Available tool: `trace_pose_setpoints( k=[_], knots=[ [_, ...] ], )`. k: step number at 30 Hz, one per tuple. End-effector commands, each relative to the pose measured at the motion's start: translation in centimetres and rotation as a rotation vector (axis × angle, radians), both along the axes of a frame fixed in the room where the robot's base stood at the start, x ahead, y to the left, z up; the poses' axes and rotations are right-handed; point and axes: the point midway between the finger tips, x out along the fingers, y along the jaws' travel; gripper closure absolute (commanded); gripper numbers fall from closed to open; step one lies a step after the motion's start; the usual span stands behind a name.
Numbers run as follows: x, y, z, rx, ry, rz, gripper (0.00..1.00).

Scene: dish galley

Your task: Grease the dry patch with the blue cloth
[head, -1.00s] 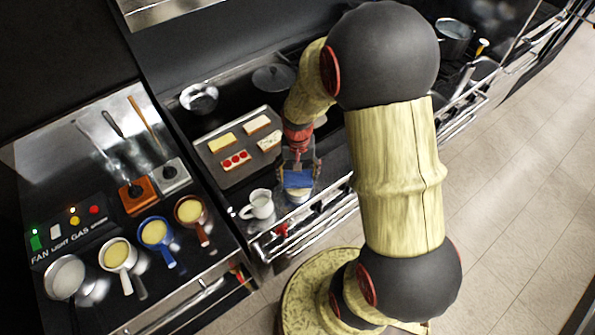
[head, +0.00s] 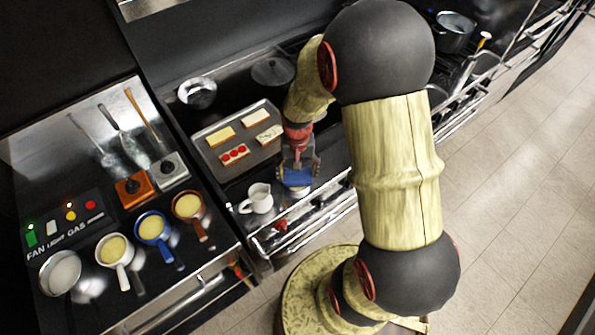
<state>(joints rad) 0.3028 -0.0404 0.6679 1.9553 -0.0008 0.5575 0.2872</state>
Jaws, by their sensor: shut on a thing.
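My gripper (head: 298,170) is shut on the blue cloth (head: 296,178), which shows as a small blue patch at its fingertips. The gripper points down near the front edge of the middle counter, to the right of a white jug (head: 258,198). A pale round thing (head: 298,192) shows just under the cloth. I cannot tell whether the cloth touches it. I cannot make out the dry patch, and my gripper and arm cover part of that area.
A tray (head: 212,170) with several topped slices lies behind the jug. A metal bowl (head: 197,92) and a dark lid (head: 272,72) stand farther back. Several small pans, including a blue one (head: 152,228), and a switch panel (head: 68,216) are at left. A rail runs along the counter front.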

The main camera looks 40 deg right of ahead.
Motion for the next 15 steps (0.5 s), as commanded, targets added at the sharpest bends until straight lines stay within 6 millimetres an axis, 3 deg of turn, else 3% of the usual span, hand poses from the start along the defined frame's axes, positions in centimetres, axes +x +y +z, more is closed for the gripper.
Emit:
trace_pose_setpoints(
  k=[15],
  knots=[
    [-0.01,0.01,-0.52,0.000,0.000,0.000,0.48]
  ],
)
